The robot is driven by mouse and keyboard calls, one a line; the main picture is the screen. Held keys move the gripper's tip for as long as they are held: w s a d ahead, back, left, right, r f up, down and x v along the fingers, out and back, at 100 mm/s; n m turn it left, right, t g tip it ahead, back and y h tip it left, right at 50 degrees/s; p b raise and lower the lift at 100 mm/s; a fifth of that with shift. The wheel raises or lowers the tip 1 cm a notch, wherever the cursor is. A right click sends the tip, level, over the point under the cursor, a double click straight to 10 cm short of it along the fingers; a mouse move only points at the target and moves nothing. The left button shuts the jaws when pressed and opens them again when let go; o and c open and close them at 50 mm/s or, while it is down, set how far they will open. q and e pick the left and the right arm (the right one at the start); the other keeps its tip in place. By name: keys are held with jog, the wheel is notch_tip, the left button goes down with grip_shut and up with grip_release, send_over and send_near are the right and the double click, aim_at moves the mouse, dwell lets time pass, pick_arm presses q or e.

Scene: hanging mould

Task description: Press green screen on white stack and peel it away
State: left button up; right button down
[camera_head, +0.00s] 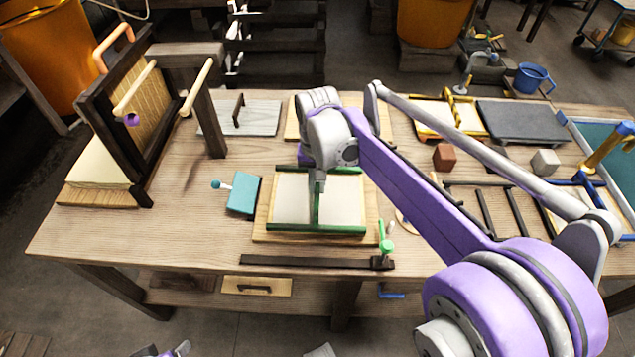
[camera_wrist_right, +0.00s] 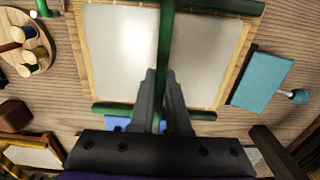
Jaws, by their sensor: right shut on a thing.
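The green screen (camera_head: 335,229) lies level at the table's front middle, with green bars along its far and near edges and a green bar across its middle. The white stack (camera_head: 260,236) shows as a pale sheet area within the green bars, with a wooden board under it. I cannot tell whether the screen touches the stack. My right gripper (camera_head: 317,178) is over the middle and shut on the green centre bar. In the right wrist view, its fingers (camera_wrist_right: 163,75) close around the green bar (camera_wrist_right: 166,30). My left gripper is not clearly in view.
A teal block (camera_head: 243,194) with a knobbed handle lies just left of the board. A dark bar (camera_head: 310,261) runs along the table's front edge. A dark upright frame (camera_head: 115,120) stands far left. A green-topped peg (camera_head: 387,246) stands near right. Bare table lies at left.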

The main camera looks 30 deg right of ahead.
aim_at(318, 184)
jog(key=shift+f, duration=0.5)
jog(key=shift+f, duration=0.15)
dwell(1.2)
jog(key=shift+r+p, duration=0.8)
jog(key=shift+r, duration=0.55)
jog(key=shift+r, duration=0.15)
notch_tip(318, 184, up, 7)
jog(key=p, duration=0.5)
